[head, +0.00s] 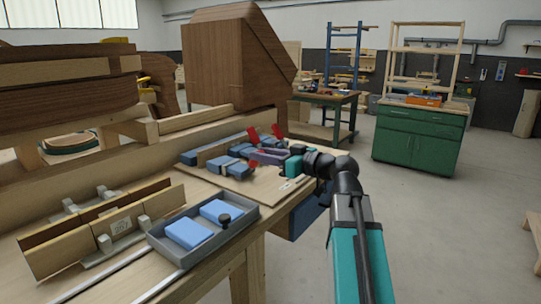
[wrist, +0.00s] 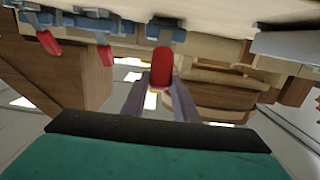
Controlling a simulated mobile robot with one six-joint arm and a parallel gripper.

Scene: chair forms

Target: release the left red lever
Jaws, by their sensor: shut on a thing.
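My gripper (head: 262,157) reaches over the bench board from the right, its grey-purple fingers at the near red lever (head: 253,164). In the wrist view my gripper's fingers (wrist: 160,92) are on both sides of this red lever (wrist: 162,69), shut on it. The lever hangs from a blue clamp (wrist: 165,30). Two other red levers show to the left in the wrist view, a middle one (wrist: 105,54) and an outer one (wrist: 48,43). In the head view these stand up farther back, one (head: 254,134) beside the other (head: 277,131). The held lever's tip is partly hidden between the fingers.
Blue clamps (head: 238,168) line the board (head: 265,186). A grey tray (head: 160,236) with blue blocks and a wooden jig (head: 75,236) lie nearer on the bench. A large wooden form (head: 215,60) rises behind.

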